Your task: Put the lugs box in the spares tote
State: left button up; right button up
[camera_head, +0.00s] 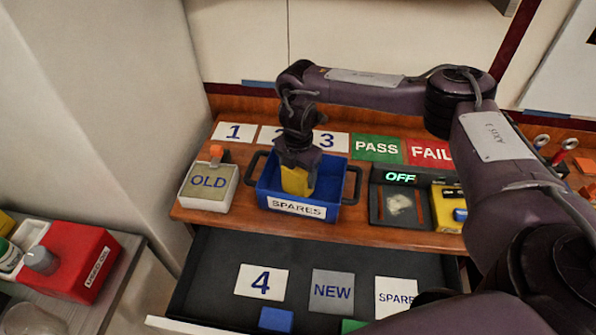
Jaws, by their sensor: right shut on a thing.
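The blue spares tote (338,218) stands on the wooden bench, with a white SPARES label on its front and dark handles at its sides. My right gripper (298,165) points down over the tote and is shut on a yellow box (296,184), which I take to be the lugs box; no lettering shows on it. The box is upright and within the tote's opening. The front wall and gripper hide part of it, so I cannot tell if it touches the tote's floor. My left gripper is not in view.
The white OLD bin (207,181) stands close left of the tote. A dark tray with an OFF display (400,177) is close right. An open drawer (225,270) below holds cards and a blue block (276,320). A red box (80,262) is on the left.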

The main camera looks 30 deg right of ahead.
jog(key=shift+f, duration=0.15)
jog(key=o, duration=1.1)
jog(key=shift+o, duration=0.2)
notch_tip(320, 180, up, 4)
jog(key=shift+f+b, duration=0.2)
jog(key=shift+b, duration=0.3)
notch_tip(320, 180, up, 9)
jog(key=p, duration=0.1)
jog(key=shift+p, duration=0.35)
jog(key=shift+s+f, duration=0.1)
jog(key=shift+f, duration=0.05)
